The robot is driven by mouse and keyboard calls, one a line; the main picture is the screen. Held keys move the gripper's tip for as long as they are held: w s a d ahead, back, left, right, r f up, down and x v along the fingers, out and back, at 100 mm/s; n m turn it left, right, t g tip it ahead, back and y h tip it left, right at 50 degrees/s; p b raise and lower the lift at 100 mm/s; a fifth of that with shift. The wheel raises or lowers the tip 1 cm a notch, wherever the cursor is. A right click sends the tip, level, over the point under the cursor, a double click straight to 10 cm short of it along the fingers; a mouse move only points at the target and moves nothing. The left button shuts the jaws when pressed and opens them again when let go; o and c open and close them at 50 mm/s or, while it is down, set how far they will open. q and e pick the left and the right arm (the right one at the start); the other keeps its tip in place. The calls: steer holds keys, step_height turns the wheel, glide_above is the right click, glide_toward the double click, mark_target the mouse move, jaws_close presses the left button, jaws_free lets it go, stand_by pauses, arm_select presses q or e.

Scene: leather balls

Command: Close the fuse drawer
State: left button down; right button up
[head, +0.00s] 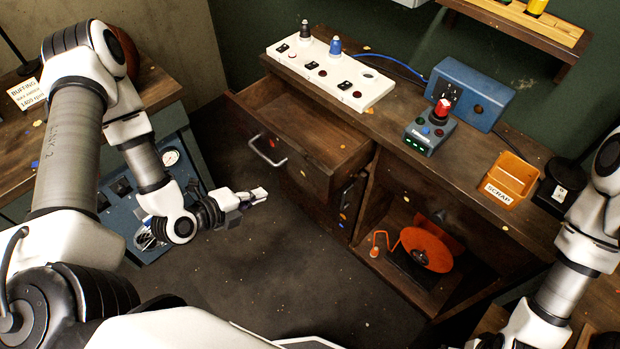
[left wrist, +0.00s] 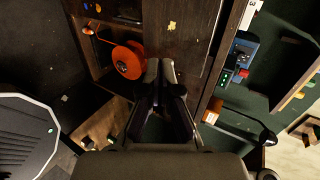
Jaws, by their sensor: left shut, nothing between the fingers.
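The wooden drawer (head: 300,128) under the left part of the workbench stands pulled out, and its inside looks empty. Its front carries a curved metal handle (head: 268,151). My left gripper (head: 262,194) is shut and empty, in front of the drawer, below and slightly left of the handle in the head view, apart from it. In the left wrist view its closed fingers (left wrist: 161,72) point at dark wooden panels; I cannot tell which panel is the drawer front. My right arm shows at the right edge of the head view, but its gripper is out of sight.
A white switch panel (head: 330,75), a blue box (head: 468,93), a small button box (head: 432,131) and an orange scrap bin (head: 511,178) stand on the bench. An orange disc (head: 426,249) sits in the open lower shelf. The floor before the drawer is clear.

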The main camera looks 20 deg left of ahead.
arm_select(q)
glide_toward(304, 175)
step_height(304, 175, down, 3)
steer(key=w, duration=0.2)
steer(key=shift+w+d+f, duration=0.1)
steer(key=shift+w+d, duration=0.45)
steer(key=shift+w, duration=0.3)
steer(key=shift+w+d+f, duration=0.1)
steer(key=shift+w+d, duration=0.45)
steer(key=shift+w, duration=0.35)
steer(key=w+d+b, duration=0.2)
steer(key=w, duration=0.3)
steer(key=w+d+b, duration=0.2)
steer(key=w, duration=0.3)
steer(key=w+d+b, duration=0.2)
steer(key=w, duration=0.3)
steer(key=shift+w+d+b, duration=0.15)
steer(key=shift+b, duration=0.15)
steer(key=shift+w, duration=0.2)
steer(key=shift+r, duration=0.25)
steer(key=shift+w, duration=0.1)
